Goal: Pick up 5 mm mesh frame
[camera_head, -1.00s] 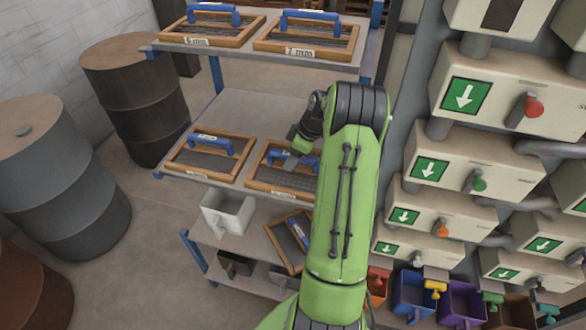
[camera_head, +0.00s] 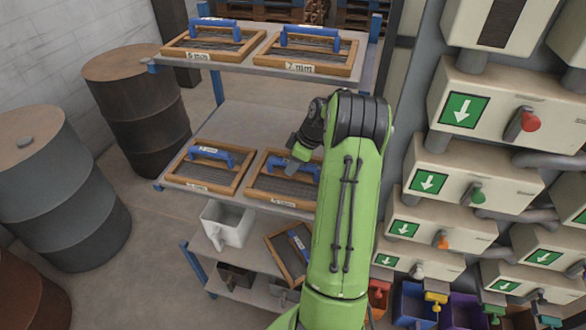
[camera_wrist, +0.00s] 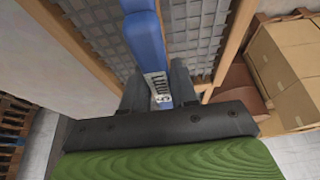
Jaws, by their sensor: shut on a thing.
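My gripper (camera_wrist: 161,100) is shut on the blue handle (camera_wrist: 146,50) of a wood-rimmed mesh frame. The frame's grey mesh (camera_wrist: 100,30) fills the upper part of the wrist view. In the head view this mesh frame (camera_head: 250,188) is at the right of the middle shelf, partly hidden by my green arm and wrist. Its front label is too small to read surely. I cannot tell whether the frame is touching the shelf or just above it.
Another mesh frame (camera_head: 176,181) lies beside it on the left. The top shelf holds two frames, one labelled 7 mm (camera_head: 305,68). A tilted frame (camera_head: 278,255) and a white bin (camera_head: 228,222) are below. Machine boxes (camera_head: 470,180) stand close on the right; drums (camera_head: 65,190) stand left.

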